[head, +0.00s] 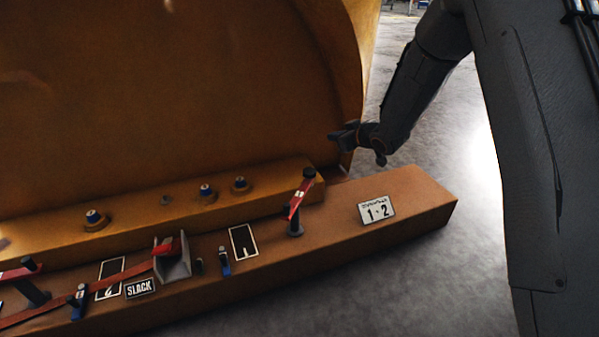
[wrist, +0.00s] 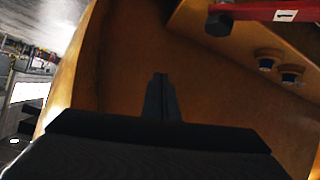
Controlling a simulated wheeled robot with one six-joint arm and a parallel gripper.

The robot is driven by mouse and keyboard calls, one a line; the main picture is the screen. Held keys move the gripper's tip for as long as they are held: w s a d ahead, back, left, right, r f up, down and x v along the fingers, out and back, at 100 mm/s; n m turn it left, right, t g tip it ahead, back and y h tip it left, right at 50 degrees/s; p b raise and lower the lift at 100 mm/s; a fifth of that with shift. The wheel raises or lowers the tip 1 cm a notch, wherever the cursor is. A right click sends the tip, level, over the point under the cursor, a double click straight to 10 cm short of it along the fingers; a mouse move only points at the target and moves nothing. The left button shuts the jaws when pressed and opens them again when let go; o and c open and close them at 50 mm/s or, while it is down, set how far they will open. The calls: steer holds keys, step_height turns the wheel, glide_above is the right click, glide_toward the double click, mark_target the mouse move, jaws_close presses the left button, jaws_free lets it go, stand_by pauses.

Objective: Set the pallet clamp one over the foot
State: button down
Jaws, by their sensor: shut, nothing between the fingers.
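Clamp one is a red bar (head: 299,197) with a dark post under its near end and a dark knob at its far end. The knob end shows over the right end of the orange foot (head: 270,190); I cannot tell whether it touches. In the wrist view the clamp bar (wrist: 275,14), labelled 1, crosses the top right, with its dark knob at the left end. My gripper (head: 335,136) is shut and empty, in front of the casting's curved side, above and right of the clamp and apart from it. Its closed fingers (wrist: 160,82) show in the wrist view.
The brown pallet beam (head: 415,205) carries a "1 2" plate (head: 377,210), a "SLACK" plate (head: 140,288), a red strap and blue-handled fittings. A second red clamp (head: 28,280) stands at far left. The large orange casting (head: 170,80) fills the back. Grey floor is clear at right.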

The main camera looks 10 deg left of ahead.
steer(key=s+a+r+m+g+h, duration=0.1)
steer(key=s+a+r+g+h, duration=0.3)
steer(key=s, duration=0.7)
steer(key=s+a+r+m+t, duration=0.1)
steer(key=s+r, duration=0.6)
steer(key=s, duration=0.4)
steer(key=s+d+r+g+h+p, duration=0.1)
steer(key=s+g, duration=0.6)
steer(key=s, duration=2.7)
steer(key=shift+s+d+r, duration=0.15)
steer(key=shift+d+r, duration=0.25)
steer(key=shift+r, duration=0.2)
